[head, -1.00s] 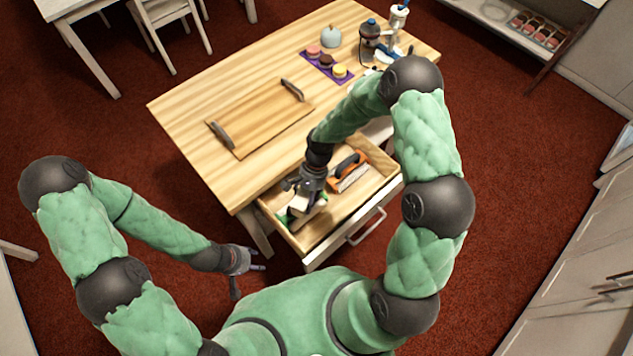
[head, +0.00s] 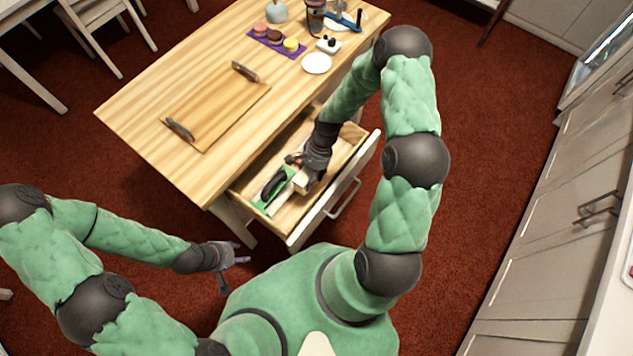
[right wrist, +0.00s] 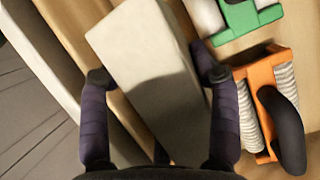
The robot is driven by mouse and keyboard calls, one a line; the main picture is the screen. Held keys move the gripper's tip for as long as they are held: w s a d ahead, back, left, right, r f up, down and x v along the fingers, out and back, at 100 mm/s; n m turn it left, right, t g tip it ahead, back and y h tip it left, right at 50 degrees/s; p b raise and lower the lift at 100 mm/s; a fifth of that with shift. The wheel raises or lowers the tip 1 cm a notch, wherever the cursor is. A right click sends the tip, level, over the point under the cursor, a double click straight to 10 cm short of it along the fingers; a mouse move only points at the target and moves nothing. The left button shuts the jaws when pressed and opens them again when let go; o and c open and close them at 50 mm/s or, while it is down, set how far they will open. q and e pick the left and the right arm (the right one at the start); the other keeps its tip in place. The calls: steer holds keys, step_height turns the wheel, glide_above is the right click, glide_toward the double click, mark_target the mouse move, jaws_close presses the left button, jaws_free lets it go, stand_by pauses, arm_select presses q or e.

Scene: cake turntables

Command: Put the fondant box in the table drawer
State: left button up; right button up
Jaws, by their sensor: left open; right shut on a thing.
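The table drawer (head: 345,185) is pulled open at the front of the wooden table. My right gripper (head: 302,172) reaches down into it and is shut on the pale fondant box (head: 301,183). In the right wrist view the box (right wrist: 150,65) lies tilted between the two fingers (right wrist: 155,85), over or on the drawer floor; I cannot tell whether it touches it. My left gripper (head: 232,255) is open and empty, low in front of the table and left of the drawer.
A green tool with a dark handle (head: 268,204) lies in the drawer beside the box. An orange tool with a black handle (right wrist: 262,100) lies right of the gripper in the wrist view. A wooden tray (head: 215,105), macarons (head: 275,38) and a white plate (head: 316,63) are on the tabletop.

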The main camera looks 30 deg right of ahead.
steer(key=shift+d+f, duration=0.9)
steer(key=shift+f, duration=0.1)
steer(key=f, duration=0.1)
steer(key=f+b, duration=0.1)
steer(key=f, duration=0.1)
steer(key=shift+d+f+b, duration=0.25)
steer(key=shift+f+b, duration=0.1)
steer(key=shift+f, duration=0.3)
steer(key=shift+f+b, duration=0.3)
steer(key=shift+b, duration=0.15)
steer(key=o, duration=1.7)
